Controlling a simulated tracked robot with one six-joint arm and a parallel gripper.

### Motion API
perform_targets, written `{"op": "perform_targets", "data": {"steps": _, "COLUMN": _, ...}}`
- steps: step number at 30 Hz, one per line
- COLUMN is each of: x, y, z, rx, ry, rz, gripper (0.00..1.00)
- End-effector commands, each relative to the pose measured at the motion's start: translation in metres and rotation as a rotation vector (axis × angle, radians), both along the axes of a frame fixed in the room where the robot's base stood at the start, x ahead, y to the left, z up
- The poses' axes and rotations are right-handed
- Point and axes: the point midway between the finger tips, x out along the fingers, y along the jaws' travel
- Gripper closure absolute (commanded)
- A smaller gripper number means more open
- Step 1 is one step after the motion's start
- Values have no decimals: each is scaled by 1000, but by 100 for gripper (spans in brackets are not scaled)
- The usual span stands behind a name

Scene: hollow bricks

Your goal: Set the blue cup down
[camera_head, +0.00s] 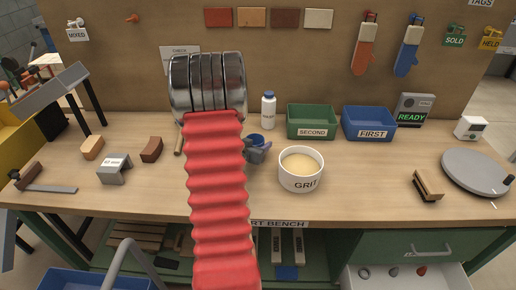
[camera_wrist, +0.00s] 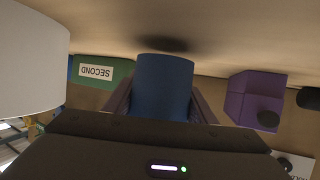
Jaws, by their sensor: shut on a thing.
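The blue cup (camera_head: 256,139) is over the middle of the bench, left of the white GRIT tub (camera_head: 301,183). My gripper (camera_head: 258,151) is shut on it, partly hidden by my red-sleeved arm in the head view. In the wrist view, the blue cup (camera_wrist: 163,85) sits between the two dark fingers. A dark shadow lies on the bench right by the cup's far end; I cannot tell whether the cup touches the bench.
The green SECOND bin (camera_head: 312,121) and blue FIRST bin (camera_head: 369,123) stand behind. A white bottle (camera_head: 268,109) stands near them. The wrist view shows a purple block-like thing (camera_wrist: 248,98) beside the cup. A brown block (camera_head: 151,149) lies left of my arm.

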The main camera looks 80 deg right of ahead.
Motion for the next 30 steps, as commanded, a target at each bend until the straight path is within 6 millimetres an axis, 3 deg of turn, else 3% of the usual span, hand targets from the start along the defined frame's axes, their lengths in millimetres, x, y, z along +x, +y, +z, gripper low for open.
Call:
{"op": "perform_targets", "data": {"steps": 4, "x": 0, "y": 0, "z": -13, "rx": 0, "ry": 0, "rz": -1, "gripper": 79}}
{"op": "perform_targets", "data": {"steps": 16, "x": 0, "y": 0, "z": -17, "rx": -1, "ry": -1, "rz": 0, "gripper": 79}}
{"op": "perform_targets", "data": {"steps": 17, "x": 0, "y": 0, "z": -17, "rx": 0, "ry": -1, "rz": 0, "gripper": 49}}
{"op": "perform_targets", "data": {"steps": 24, "x": 0, "y": 0, "z": -17, "rx": -1, "ry": 0, "rz": -1, "gripper": 32}}
{"op": "perform_targets", "data": {"steps": 30, "x": 0, "y": 0, "z": -16, "rx": -1, "ry": 0, "rz": -1, "gripper": 31}}
